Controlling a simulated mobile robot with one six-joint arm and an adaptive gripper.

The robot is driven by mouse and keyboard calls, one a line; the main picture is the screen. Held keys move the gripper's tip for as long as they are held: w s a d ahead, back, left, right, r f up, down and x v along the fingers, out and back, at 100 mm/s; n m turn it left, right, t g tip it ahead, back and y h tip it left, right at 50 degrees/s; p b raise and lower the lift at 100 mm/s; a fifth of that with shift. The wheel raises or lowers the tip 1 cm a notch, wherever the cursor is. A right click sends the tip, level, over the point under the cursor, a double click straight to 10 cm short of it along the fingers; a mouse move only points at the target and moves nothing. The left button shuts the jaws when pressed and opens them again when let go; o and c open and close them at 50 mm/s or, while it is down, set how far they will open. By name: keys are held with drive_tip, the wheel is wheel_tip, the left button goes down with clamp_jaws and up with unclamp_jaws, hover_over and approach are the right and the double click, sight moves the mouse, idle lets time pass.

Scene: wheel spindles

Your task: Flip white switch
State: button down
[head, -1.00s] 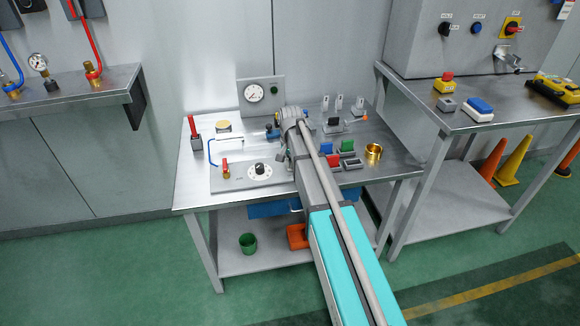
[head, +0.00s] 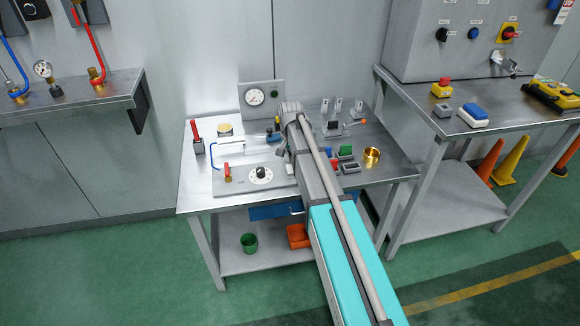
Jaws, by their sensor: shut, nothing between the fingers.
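Three small upright switches with pale plates stand at the back right of the metal table: a left one (head: 324,106), a middle one (head: 338,105) and a right one (head: 358,105). They are too small to tell which is the white switch or how their levers sit. My gripper (head: 281,151) is small and dark at the end of my arm, over the middle of the table, left of and nearer than these switches. It is shut and empty. My arm hides part of the table around it, and the fingertips are hard to make out.
A dial panel (head: 243,178) lies left of my gripper, with a gauge box (head: 261,98) behind. A black switch with an orange-tipped lever (head: 334,126), a green rocker (head: 346,151) and a brass ring (head: 372,155) lie to the right. A second bench (head: 440,103) stands farther right.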

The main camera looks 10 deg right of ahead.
drive_tip(key=shift+r+p, duration=1)
drive_tip(key=shift+r, duration=0.25)
drive_tip(key=s+r+n+p, duration=0.3)
drive_tip(key=s, duration=0.9)
drive_tip(key=s+r+n+p, duration=0.3)
drive_tip(key=s+r+p, duration=0.1)
drive_tip(key=s, duration=0.9)
drive_tip(key=shift+a+r, duration=0.25)
drive_tip(key=shift+a, duration=0.15)
drive_tip(key=shift+w, duration=0.1)
